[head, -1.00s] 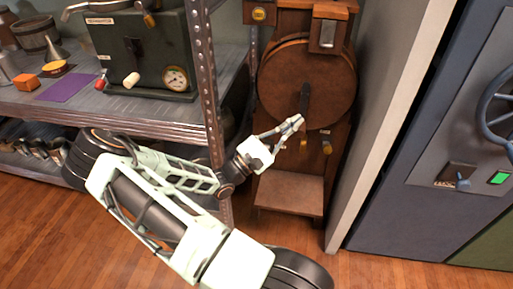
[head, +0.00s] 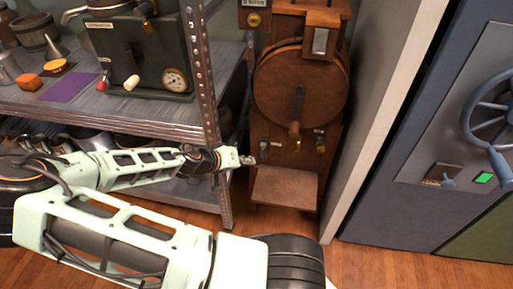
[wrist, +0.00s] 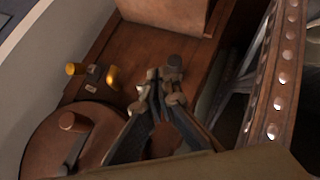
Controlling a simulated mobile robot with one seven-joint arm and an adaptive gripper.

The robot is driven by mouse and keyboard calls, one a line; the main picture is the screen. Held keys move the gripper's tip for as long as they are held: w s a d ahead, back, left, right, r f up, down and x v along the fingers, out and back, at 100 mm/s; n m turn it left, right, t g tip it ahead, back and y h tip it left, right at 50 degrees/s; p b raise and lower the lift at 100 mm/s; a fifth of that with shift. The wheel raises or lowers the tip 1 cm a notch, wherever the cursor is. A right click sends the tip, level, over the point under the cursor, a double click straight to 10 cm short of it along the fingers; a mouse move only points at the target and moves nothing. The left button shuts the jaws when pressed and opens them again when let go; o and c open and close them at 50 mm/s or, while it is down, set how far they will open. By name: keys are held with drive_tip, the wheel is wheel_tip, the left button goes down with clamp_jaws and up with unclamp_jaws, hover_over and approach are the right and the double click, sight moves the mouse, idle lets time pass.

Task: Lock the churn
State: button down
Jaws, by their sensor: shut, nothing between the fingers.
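The churn (head: 272,95) is a brown wooden stand with a round drum in the middle of the head view. A dark crank on its face hangs down to a wooden handle (head: 294,130). My gripper (head: 247,160) is shut and empty, at the churn's lower left. It also shows in the wrist view (wrist: 164,76).
A metal shelf (head: 150,120) stands left of the churn; its upright post (head: 205,80) is close to my gripper. A pale partition (head: 375,110) and a blue door with a wheel (head: 490,110) are at right. A wooden step (head: 285,187) juts out below.

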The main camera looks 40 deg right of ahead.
sight(259, 153)
drive_tip(key=w+d+f+t+b, duration=0.1)
drive_tip(key=w+d+f+b, duration=0.1)
drive_tip(key=w+d+f, duration=0.2)
drive_tip(key=w+d, duration=0.1)
drive_tip(key=d, duration=0.2)
drive_tip(key=shift+m+b, duration=0.4)
drive_tip(key=shift+a+f+t, duration=0.1)
drive_tip(key=shift+f+t, duration=0.1)
drive_tip(key=shift+t, duration=0.1)
drive_tip(key=shift+a+f+h+b, duration=0.1)
drive_tip(key=shift+f+h+b, duration=0.1)
drive_tip(key=shift+h+b, duration=0.3)
drive_tip(key=shift+f+b, duration=0.15)
drive_tip(key=shift+b, duration=0.25)
drive_tip(key=shift+a+f+t+b, duration=0.1)
drive_tip(key=shift+f+t+b, duration=0.1)
drive_tip(key=shift+t+b, duration=0.15)
drive_tip(key=shift+s+a+f+b, duration=0.1)
drive_tip(key=shift+s+f+b, duration=0.05)
drive_tip(key=shift+f+b, duration=0.45)
drive_tip(key=shift+s+a+f+b, duration=0.1)
drive_tip(key=shift+f+b, duration=0.25)
drive_tip(key=shift+f, duration=0.45)
